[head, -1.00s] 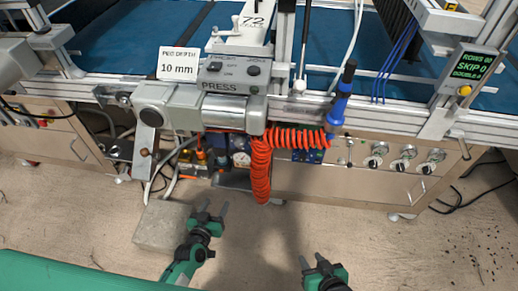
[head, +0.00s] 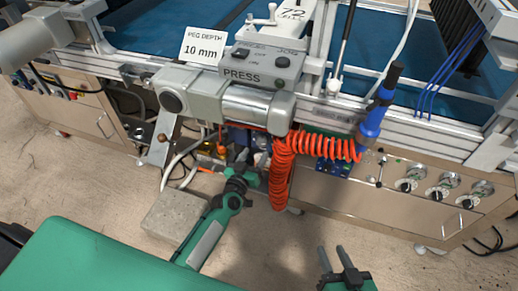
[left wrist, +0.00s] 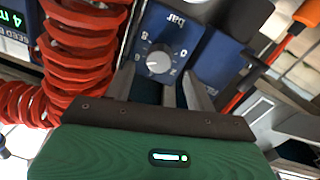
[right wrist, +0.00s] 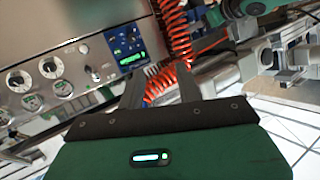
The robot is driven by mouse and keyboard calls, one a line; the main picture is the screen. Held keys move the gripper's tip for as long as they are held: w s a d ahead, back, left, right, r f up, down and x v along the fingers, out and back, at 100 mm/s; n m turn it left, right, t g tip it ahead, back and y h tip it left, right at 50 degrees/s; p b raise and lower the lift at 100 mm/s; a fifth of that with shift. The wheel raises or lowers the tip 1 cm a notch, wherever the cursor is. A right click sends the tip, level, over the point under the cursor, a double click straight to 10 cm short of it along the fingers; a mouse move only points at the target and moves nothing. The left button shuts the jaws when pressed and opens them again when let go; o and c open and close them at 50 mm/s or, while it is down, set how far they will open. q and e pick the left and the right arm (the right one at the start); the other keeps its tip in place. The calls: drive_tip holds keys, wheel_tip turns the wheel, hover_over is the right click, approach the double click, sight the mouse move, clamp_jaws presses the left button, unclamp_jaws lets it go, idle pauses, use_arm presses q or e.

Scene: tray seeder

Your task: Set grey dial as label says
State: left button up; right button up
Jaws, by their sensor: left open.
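A grey dial (left wrist: 158,62) sits on the face of a blue unit marked "bar" in the left wrist view, with printed digits around it. Its exact pointer setting is hard to read. My left gripper (head: 246,168) is open and empty; in the left wrist view its fingers (left wrist: 162,88) stand either side of the line to the dial, seemingly short of it. In the head view the dial is hidden behind the gripper and coil. A white label (head: 203,48) reads "PEG DEPTH 10 mm". My right gripper (head: 338,261) is open and empty, low over the floor.
An orange coiled hose (head: 282,172) hangs just right of my left gripper. The grey PRESS box (head: 262,67) and cylinder (head: 245,105) are above it. A concrete block (head: 174,218) lies below. Several round knobs (head: 440,188) line the cabinet at right.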

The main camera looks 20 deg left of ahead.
sight(260, 145)
use_arm(q)
drive_tip(key=w, duration=0.3)
drive_tip(key=shift+w+d, duration=0.2)
drive_tip(key=shift+w, duration=0.1)
drive_tip(key=shift+w+b, duration=0.3)
drive_tip(key=shift+w, duration=0.1)
use_arm(e)
drive_tip(key=shift+w+a+r+t, duration=0.1)
drive_tip(key=shift+w+r+t, duration=0.5)
drive_tip(key=shift+r+t, duration=0.35)
use_arm(q)
drive_tip(key=c, duration=1)
